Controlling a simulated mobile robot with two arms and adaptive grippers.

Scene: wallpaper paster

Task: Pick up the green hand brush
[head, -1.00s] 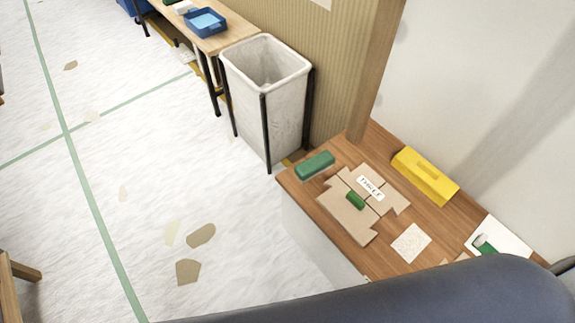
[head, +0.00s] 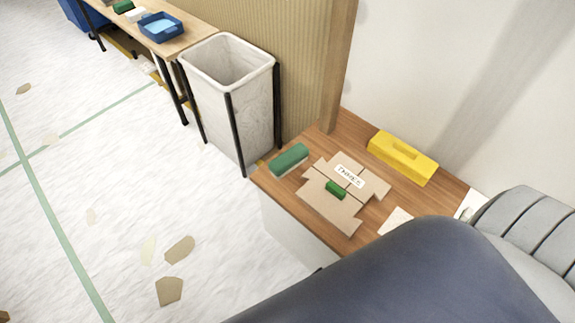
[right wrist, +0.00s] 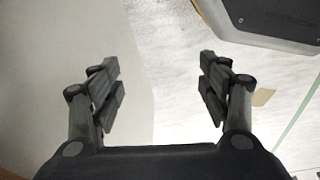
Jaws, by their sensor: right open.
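The green hand brush (head: 289,159), a green block with pale bristles under it, lies at the near left corner of the wooden worktop (head: 286,189) in the head view. My right gripper (right wrist: 160,85) is open and empty in the right wrist view, with pale floor and a plain light surface behind it. The brush does not show in that view. The right fingers do not show in the head view, so their distance from the brush cannot be told. My left gripper is in neither view.
Cardboard pieces (head: 327,210) with a label and a small green item (head: 335,189) lie beside the brush. A yellow block (head: 403,157) sits by the wall. A white bin (head: 235,105) stands left of the worktop; a bench with a blue tray (head: 162,27) is beyond. My dark arm covers the lower right.

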